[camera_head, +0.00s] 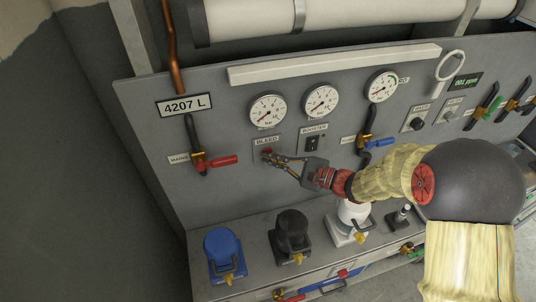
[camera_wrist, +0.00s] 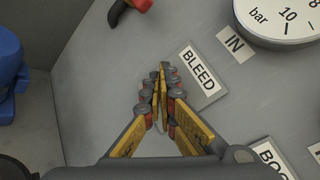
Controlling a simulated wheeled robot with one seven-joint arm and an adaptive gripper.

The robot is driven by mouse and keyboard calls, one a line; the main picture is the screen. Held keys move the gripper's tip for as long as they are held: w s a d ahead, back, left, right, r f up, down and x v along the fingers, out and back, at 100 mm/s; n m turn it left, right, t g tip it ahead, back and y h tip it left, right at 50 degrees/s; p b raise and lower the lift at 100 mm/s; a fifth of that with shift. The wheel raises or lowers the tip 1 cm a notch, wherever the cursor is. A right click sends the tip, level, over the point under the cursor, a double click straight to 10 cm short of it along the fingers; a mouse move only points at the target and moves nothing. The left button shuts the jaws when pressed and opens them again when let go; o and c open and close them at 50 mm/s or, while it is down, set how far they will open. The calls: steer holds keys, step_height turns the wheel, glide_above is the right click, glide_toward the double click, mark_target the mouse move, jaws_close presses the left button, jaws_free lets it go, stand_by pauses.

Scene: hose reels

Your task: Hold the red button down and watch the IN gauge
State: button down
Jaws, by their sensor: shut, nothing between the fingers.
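The red button (camera_head: 266,151) is on the BLEED plate of the grey panel, mostly covered by my fingertips. My gripper (camera_head: 268,157) is shut and empty, its tips at the button; I cannot tell whether they press it in. In the wrist view, my closed fingertips (camera_wrist: 163,74) lie beside the BLEED label (camera_wrist: 198,69) and hide the button. The IN gauge (camera_head: 268,111) is the leftmost round dial, above the button. Its needle is too small to read surely. The wrist view shows only part of this gauge (camera_wrist: 285,15), next to the IN label (camera_wrist: 236,44).
A red-handled valve (camera_head: 216,162) is left of the button, and a BOOSTER switch (camera_head: 312,143) is right. Two more gauges (camera_head: 321,101) (camera_head: 382,87) follow rightward. Blue (camera_head: 222,247), black (camera_head: 291,233) and white (camera_head: 352,215) capped fittings stand on the ledge below.

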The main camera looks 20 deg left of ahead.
steer(key=shift+s+d, duration=0.1)
steer(key=shift+s, duration=0.05)
stand_by(0.8)
steer(key=shift+s+d, duration=0.4)
steer(key=shift+s, duration=0.3)
steer(key=s+d, duration=0.1)
steer(key=s, duration=0.2)
steer(key=s+d, duration=0.1)
steer(key=shift+s+d, duration=0.15)
steer(key=shift+d, duration=0.2)
stand_by(0.3)
